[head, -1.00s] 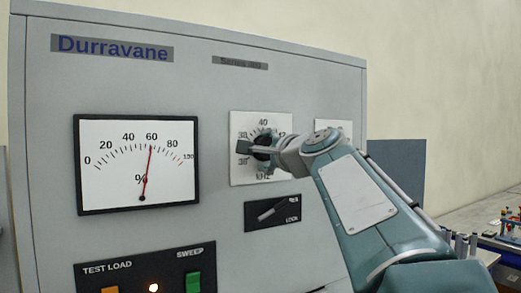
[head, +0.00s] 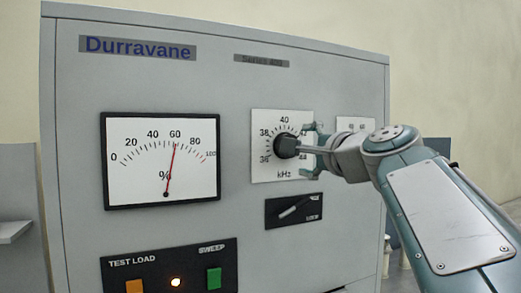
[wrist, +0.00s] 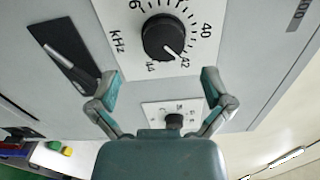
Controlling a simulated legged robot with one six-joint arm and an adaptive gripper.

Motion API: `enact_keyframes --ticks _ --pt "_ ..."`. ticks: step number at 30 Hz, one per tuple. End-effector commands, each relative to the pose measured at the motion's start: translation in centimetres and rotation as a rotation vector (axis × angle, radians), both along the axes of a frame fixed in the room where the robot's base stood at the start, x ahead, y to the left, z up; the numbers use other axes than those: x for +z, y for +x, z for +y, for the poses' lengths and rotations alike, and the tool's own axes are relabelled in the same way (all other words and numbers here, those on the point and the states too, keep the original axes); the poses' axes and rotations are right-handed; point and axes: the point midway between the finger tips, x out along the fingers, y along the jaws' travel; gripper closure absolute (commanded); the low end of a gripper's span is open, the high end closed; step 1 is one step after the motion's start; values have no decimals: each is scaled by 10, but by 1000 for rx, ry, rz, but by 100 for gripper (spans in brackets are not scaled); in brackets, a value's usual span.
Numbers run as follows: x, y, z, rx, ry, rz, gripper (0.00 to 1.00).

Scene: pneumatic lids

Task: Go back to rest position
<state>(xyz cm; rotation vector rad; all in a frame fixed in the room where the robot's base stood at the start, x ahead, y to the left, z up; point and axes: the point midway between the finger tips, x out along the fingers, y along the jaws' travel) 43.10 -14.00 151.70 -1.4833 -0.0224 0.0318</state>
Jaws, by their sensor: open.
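My gripper (head: 310,150) is open and empty just to the right of the black kHz knob (head: 287,145) on the grey Durravane panel (head: 225,90). In the wrist view, my gripper (wrist: 160,82) has its two fingers spread, with a gap between them and the knob (wrist: 163,36). The knob's white pointer is near 42 in that view. The gauge (head: 162,160) has a red needle a little below or at 60 percent.
A lock switch (head: 294,210) sits below the kHz dial; it also shows in the wrist view (wrist: 68,65). A smaller white plate with a knob (wrist: 173,121) lies beyond my fingers. An orange button (head: 134,287) and a green button (head: 214,278) are at lower left.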

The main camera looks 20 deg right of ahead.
Motion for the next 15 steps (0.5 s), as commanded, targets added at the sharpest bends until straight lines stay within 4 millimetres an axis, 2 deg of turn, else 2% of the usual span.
enact_keyframes --ticks 12,15 --pt "-1 -1 0 0 -1 1 0" --pt "-13 -1 9 15 -35 34 0"
